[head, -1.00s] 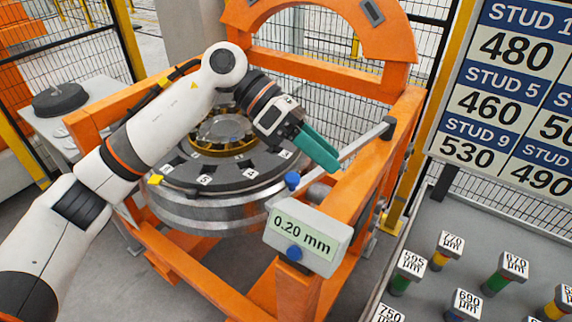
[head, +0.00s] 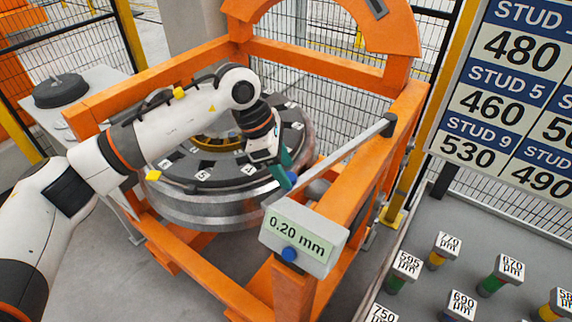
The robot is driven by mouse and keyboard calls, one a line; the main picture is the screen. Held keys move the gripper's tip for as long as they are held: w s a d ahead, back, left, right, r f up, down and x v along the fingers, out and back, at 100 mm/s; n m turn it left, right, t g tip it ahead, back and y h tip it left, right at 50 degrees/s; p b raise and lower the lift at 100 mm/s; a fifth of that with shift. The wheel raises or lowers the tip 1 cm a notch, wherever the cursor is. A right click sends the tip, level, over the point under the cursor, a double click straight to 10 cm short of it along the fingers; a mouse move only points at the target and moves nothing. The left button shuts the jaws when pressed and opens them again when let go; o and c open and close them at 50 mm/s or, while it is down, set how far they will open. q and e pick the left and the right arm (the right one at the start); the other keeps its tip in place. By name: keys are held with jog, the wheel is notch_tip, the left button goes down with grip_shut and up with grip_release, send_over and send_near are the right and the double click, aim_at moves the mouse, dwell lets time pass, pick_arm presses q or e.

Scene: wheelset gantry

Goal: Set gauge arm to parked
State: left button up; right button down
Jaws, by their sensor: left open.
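The gauge arm (head: 340,158) is a thin grey bar. It runs from a dark pivot at the top of the orange frame's right post down-left to the rim of the round wheelset disc (head: 185,208). A blue knob (head: 291,180) sits near its lower end. My left gripper (head: 286,178), with teal fingers, points down right at the blue knob and partly covers it. Its jaws are open; I cannot tell whether they touch the knob. My right gripper is not in view.
A gauge box (head: 304,240) reading 0.20 mm, with a blue button, sits on the orange frame (head: 352,205) in front. A grey tray (head: 425,210) with several labelled studs is at the right, below a number board (head: 505,95). A fence stands behind.

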pick_arm(q)
jog(key=shift+d+f, duration=0.25)
jog(key=shift+f, duration=0.5)
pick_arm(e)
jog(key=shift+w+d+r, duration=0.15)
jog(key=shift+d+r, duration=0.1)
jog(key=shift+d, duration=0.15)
pick_arm(q)
jog(key=shift+c, duration=0.5)
